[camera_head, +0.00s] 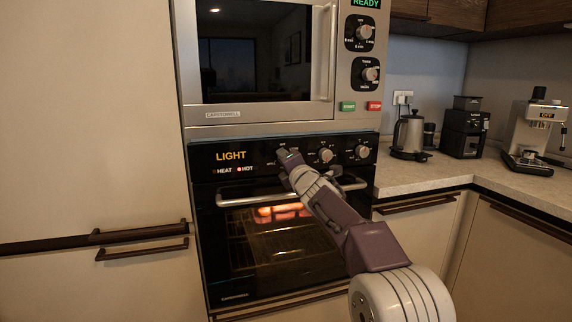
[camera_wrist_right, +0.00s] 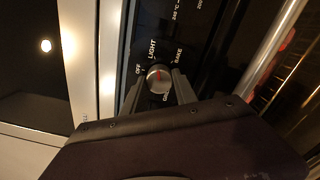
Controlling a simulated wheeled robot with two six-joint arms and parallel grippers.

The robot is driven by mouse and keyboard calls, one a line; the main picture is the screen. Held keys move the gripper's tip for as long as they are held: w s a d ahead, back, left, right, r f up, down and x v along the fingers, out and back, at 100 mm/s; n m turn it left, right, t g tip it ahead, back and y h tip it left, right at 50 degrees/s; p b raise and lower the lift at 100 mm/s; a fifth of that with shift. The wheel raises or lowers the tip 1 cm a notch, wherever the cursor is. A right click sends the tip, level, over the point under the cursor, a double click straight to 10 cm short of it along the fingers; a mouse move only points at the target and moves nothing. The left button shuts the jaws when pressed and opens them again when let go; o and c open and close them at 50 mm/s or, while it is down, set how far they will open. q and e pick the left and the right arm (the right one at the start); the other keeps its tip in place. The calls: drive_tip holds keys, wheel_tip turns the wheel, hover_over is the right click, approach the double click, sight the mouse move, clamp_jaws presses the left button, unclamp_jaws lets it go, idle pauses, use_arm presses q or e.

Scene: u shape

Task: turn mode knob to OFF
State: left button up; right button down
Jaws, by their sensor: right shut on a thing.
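The oven's control panel (camera_head: 240,170) reads "LIGHT" on its display. The mode knob (camera_wrist_right: 158,77) is a round silver knob with a red mark, in the right wrist view. Labels OFF, LIGHT, BAKE and one below surround it. The red mark appears to point toward the LIGHT label. My right gripper (camera_head: 287,157) is at the left knob of the oven panel, and its fingers (camera_wrist_right: 158,92) are shut on the mode knob, one on each side. My left gripper is not in view.
Two more oven knobs (camera_head: 326,155) (camera_head: 362,151) sit right of my gripper. The oven handle (camera_head: 250,197) runs just below, over a lit oven window (camera_head: 270,245). A microwave (camera_head: 260,65) is above. A kettle (camera_head: 409,135) and coffee machines (camera_head: 466,130) stand on the right counter.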

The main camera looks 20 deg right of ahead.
drive_tip(key=n, duration=0.3)
drive_tip(key=shift+f+n, duration=0.15)
drive_tip(key=shift+n, duration=0.25)
drive_tip(key=n, duration=0.3)
drive_tip(key=shift+n+b, duration=0.3)
drive_tip(key=shift+b, duration=0.05)
drive_tip(key=shift+d+n, duration=0.1)
drive_tip(key=shift+n, duration=3.4)
drive_tip(key=c, duration=1)
unclamp_jaws()
drive_tip(key=shift+o, duration=0.2)
drive_tip(key=shift+s, duration=0.1)
